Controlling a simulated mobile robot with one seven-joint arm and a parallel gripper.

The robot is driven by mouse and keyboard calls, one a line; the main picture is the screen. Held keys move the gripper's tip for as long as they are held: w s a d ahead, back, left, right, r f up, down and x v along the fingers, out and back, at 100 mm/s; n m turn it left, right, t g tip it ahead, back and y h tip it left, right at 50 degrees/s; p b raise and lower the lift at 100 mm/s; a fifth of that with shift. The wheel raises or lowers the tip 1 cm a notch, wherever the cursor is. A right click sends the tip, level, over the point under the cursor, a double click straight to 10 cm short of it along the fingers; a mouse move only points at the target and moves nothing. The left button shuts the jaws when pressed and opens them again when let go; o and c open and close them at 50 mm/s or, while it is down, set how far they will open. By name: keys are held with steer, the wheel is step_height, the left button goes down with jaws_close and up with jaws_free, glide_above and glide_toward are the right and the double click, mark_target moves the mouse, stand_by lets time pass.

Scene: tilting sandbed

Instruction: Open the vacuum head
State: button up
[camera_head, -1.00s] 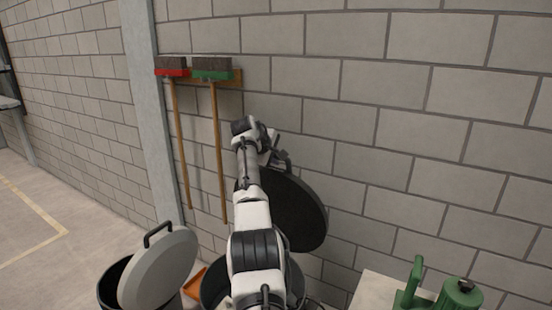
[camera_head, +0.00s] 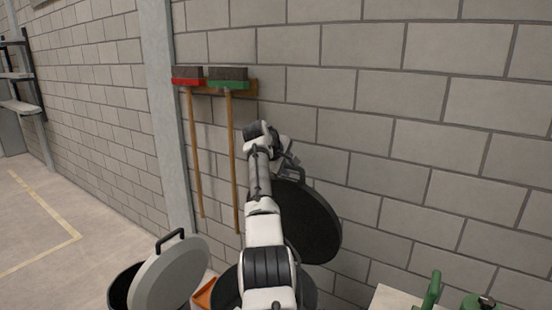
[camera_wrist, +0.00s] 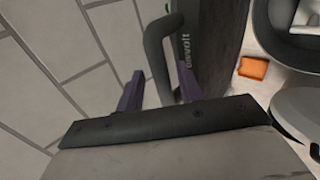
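In the head view, the vacuum head (camera_head: 318,228) is a dark round lid. It stands tipped up, leaning toward the block wall, above the dark drum (camera_head: 226,291), which my arm partly hides. My gripper (camera_head: 290,160) is at the lid's upper edge, small and partly hidden. In the wrist view, the purple fingers of my gripper (camera_wrist: 158,93) are apart, with the dark curved handle (camera_wrist: 156,55) reaching down between them. Gaps show beside the handle, so the fingers do not look closed on it. The dark vacuum head (camera_wrist: 216,50) with lettering stands right of the handle.
A bin with a tilted grey lid (camera_head: 170,275) stands at left, with an orange item (camera_head: 205,294) between it and the drum. A red broom (camera_head: 188,76) and a green broom (camera_head: 228,80) hang on the wall. A pale surface with green equipment (camera_head: 430,292) is at lower right.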

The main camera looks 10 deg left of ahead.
steer(key=b+v, duration=0.4)
steer(key=v, duration=0.8)
